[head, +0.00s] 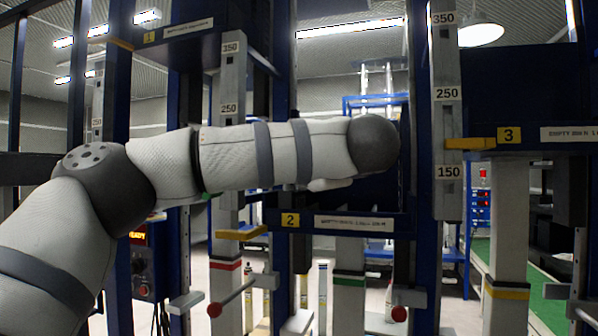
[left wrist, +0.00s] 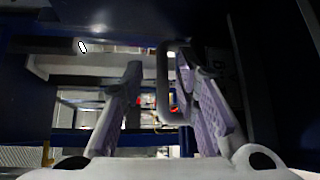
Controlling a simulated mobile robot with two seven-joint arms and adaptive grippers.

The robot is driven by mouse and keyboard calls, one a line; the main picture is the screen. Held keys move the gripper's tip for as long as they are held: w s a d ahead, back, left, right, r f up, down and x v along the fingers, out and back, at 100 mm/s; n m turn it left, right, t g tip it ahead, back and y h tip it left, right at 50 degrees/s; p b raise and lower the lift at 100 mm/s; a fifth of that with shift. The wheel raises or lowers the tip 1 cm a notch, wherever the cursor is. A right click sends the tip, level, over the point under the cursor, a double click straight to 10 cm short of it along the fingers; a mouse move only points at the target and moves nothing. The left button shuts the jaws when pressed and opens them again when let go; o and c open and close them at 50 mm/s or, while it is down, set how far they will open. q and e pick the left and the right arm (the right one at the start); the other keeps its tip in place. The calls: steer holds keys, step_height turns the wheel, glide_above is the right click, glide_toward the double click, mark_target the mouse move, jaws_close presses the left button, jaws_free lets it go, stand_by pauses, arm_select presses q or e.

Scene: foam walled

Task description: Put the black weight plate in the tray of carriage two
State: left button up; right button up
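I cannot make out the black weight plate in either view. Carriage two (head: 269,217) is the dark blue unit with the yellow "2" label, at the middle of the head view. The inside of its tray does not show. My left arm reaches across above it, and its rounded dark end hides my left gripper there. In the left wrist view my left gripper (left wrist: 160,68) is open, its two pale fingers apart. A grey bent bar (left wrist: 163,85) like a handle shows between them, nearer the right finger; contact is unclear. My right gripper is in neither view.
Carriage one (head: 150,38) is at upper left and carriage three (head: 510,135) at right, both dark blue with yellow labels. Grey posts with number marks (head: 446,110) stand upright between them. Red-knobbed levers (head: 214,310) stick out low in front.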

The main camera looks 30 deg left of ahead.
arm_select(q)
steer(key=v, duration=1.2)
steer(key=shift+f, duration=0.1)
